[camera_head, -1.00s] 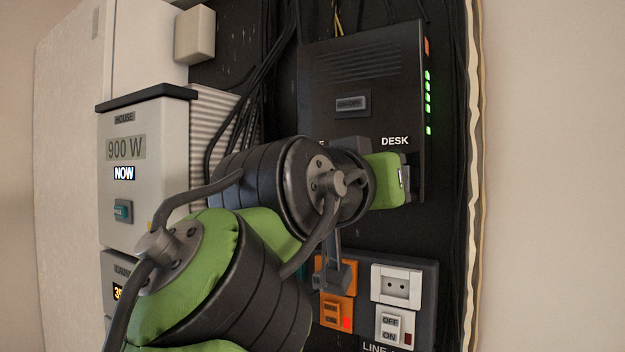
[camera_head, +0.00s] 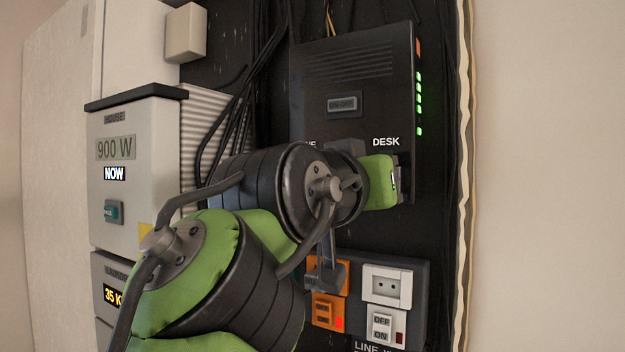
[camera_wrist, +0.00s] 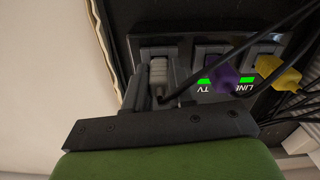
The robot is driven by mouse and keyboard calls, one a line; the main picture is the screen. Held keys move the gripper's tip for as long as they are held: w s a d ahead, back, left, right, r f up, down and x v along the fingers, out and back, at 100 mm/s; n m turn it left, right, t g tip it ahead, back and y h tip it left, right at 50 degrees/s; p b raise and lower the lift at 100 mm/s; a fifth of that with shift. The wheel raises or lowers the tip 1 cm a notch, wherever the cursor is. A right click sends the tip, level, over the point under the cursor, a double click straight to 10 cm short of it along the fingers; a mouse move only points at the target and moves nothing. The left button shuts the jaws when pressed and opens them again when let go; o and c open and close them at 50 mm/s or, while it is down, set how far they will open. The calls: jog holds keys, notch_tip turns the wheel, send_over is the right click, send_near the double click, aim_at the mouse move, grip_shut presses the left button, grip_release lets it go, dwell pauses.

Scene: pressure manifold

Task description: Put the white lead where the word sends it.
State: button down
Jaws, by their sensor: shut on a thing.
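In the wrist view my gripper (camera_wrist: 157,88) is shut on the white lead's ribbed plug (camera_wrist: 158,70). The plug's front end is at the left position of a grey socket strip, but I cannot tell how far it is seated. A purple plug (camera_wrist: 223,78) and a yellow plug (camera_wrist: 270,68) stand to its right, by green-lit labels that read TV and LINE. In the head view my gripper (camera_head: 400,178) is at the lower right of the black box (camera_head: 350,75), just below the word DESK (camera_head: 386,142). The white plug is hidden there.
Below are an orange socket unit (camera_head: 327,312) with a red light and a white socket (camera_head: 387,287) with an OFF/ON switch (camera_head: 381,328). A grey meter (camera_head: 125,150) at left reads HOUSE, 900 W, NOW. Black cables (camera_wrist: 290,22) cross the wrist view's right side.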

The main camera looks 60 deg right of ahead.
jog(key=shift+d, duration=0.1)
jog(key=c, duration=0.9)
grip_release()
